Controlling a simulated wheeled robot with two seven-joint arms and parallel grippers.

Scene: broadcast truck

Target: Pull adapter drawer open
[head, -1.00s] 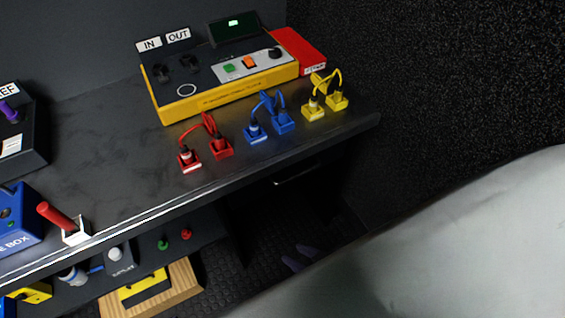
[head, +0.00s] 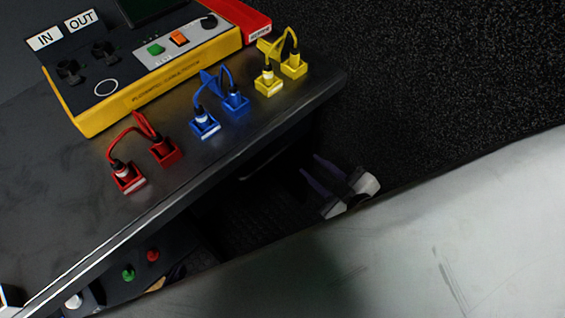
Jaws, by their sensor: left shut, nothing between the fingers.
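A dark drawer front with a thin, faintly lit handle (head: 266,160) shows under the right end of the desk. It is in deep shadow, and I cannot tell if it stands open at all. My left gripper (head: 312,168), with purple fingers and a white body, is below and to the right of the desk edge. Its fingers point up and left, to the right of the handle and apart from it in the picture. It is shut with nothing visible held. The wrist behind it is hidden by my large grey arm link. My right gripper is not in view.
The desk (head: 60,215) bears a yellow-edged tester box (head: 160,95) and red (head: 128,178), blue (head: 205,123) and yellow (head: 268,85) plug-and-cable pairs near its front edge. A lower shelf holds green (head: 128,272) and red (head: 152,255) knobs. Dark floor lies below.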

